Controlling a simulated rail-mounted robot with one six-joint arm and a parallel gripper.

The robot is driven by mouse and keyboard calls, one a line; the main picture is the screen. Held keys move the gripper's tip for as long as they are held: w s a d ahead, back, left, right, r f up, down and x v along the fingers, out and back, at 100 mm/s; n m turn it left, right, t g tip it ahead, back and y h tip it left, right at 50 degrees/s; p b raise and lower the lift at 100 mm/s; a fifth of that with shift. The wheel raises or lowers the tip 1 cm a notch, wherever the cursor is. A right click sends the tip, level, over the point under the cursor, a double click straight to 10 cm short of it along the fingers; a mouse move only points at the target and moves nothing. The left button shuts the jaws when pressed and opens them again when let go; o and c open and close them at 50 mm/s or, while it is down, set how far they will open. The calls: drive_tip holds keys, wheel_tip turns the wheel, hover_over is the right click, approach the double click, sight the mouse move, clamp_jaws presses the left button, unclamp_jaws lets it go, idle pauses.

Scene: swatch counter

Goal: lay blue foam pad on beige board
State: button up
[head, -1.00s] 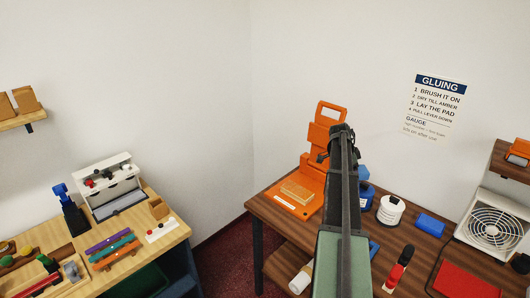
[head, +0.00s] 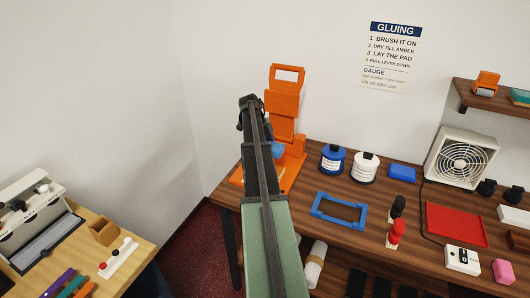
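A light blue piece (head: 278,150) shows beside the far end of my arm, in front of the orange press (head: 284,103). It may be the blue foam pad, but my arm covers much of it and I cannot tell what bears it. A darker blue block (head: 402,172) lies on the brown table to the right of the jars. The beige board is hidden behind my arm now; in the earlier frame it lies on the press's orange base. My gripper is hidden behind my arm, so its fingers do not show.
A blue jar (head: 333,159) and a white jar (head: 365,168) stand right of the press. A wooden bench (head: 120,262) is at left.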

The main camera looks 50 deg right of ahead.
drive_tip(key=shift+f+b, duration=3.85)
drive_tip(key=shift+w+f+b, duration=0.1)
drive_tip(key=shift+f+b, duration=0.45)
drive_tip(key=o, duration=1)
drive_tip(key=p+v, duration=1)
drive_tip(key=v, duration=0.1)
drive_tip(key=shift+r, duration=0.1)
